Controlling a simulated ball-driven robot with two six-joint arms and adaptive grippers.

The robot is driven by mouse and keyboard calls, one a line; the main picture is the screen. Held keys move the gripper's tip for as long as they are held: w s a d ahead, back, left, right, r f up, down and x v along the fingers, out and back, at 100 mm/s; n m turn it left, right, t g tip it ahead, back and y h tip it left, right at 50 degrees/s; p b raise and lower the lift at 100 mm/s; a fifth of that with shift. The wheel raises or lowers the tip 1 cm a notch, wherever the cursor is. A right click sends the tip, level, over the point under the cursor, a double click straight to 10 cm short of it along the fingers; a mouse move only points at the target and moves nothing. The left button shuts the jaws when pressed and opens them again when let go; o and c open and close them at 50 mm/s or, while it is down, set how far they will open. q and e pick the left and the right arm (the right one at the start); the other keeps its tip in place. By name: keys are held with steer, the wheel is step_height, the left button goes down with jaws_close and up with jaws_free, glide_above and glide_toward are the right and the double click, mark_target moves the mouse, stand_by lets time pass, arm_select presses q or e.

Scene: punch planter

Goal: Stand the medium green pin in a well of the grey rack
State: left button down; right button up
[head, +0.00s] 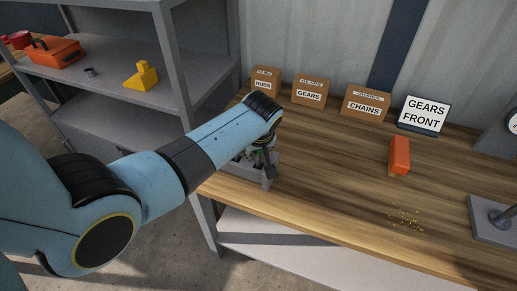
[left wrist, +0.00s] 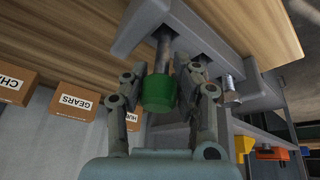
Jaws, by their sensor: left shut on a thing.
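The green pin (left wrist: 160,93) has a green head and a grey metal shaft. My left gripper (left wrist: 163,78) is shut on it, with a finger on either side of the head. The shaft points toward the grey rack (left wrist: 265,37) and overlaps a dark well opening in the left wrist view. I cannot tell how deep the shaft sits. In the head view the rack (head: 240,172) stands at the table's left front corner, partly hidden by my left arm. My left gripper (head: 264,157) is over it there. My right gripper is not in view.
A metal bolt (left wrist: 230,88) shows beside the right finger. Cardboard boxes marked gears (head: 310,94) and chains (head: 365,104) and a sign (head: 422,115) line the back. An orange block (head: 400,155) lies at the right. A grey shelf (head: 110,75) stands left.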

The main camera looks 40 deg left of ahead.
arm_select(q)
steer(key=shift+f+b, duration=0.8)
steer(key=shift+f, duration=0.3)
steer(key=c, duration=1)
jaws_free()
steer(key=shift+o, duration=0.2)
steer(key=shift+r, duration=0.1)
steer(key=v, duration=1.1)
steer(key=shift+s+r, duration=0.2)
steer(key=shift+r, duration=0.15)
steer(key=shift+d, duration=0.1)
